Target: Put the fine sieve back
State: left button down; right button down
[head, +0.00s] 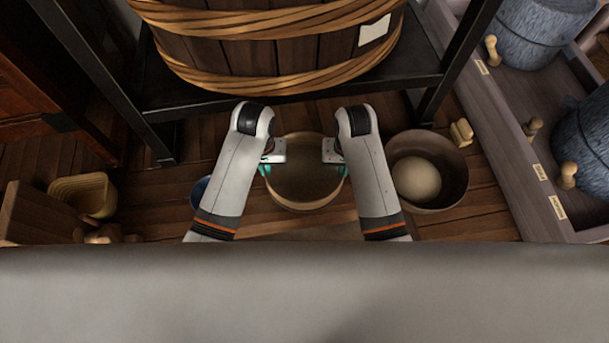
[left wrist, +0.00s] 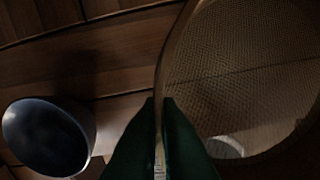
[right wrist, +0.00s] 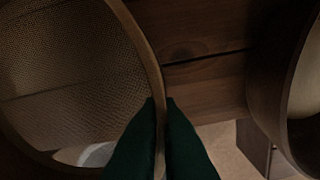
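The fine sieve (head: 303,203), a round wooden hoop with a mesh bottom, is between my two grippers in the middle of the head view. My left gripper (head: 264,170) is shut on the left side of its rim. In the left wrist view the green fingers (left wrist: 160,115) pinch the hoop, with the mesh (left wrist: 235,75) to the right. My right gripper (head: 343,170) is shut on the opposite side; its fingers (right wrist: 161,115) straddle the rim in the right wrist view. I cannot tell how high the sieve is above the floor.
A round vessel (head: 456,190) with a pale ball-like content stands close right. A blue bowl (left wrist: 45,135) is to the left. A banded wooden tub (head: 270,50) sits on a dark rack (head: 200,105) ahead. A yellowish basket (head: 92,194) is far left; a wooden bench (head: 520,165) is right.

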pick_arm(q)
jog(key=shift+a+f, duration=0.3)
pick_arm(e)
jog(key=shift+d+f, duration=0.25)
jog(key=shift+d, duration=0.05)
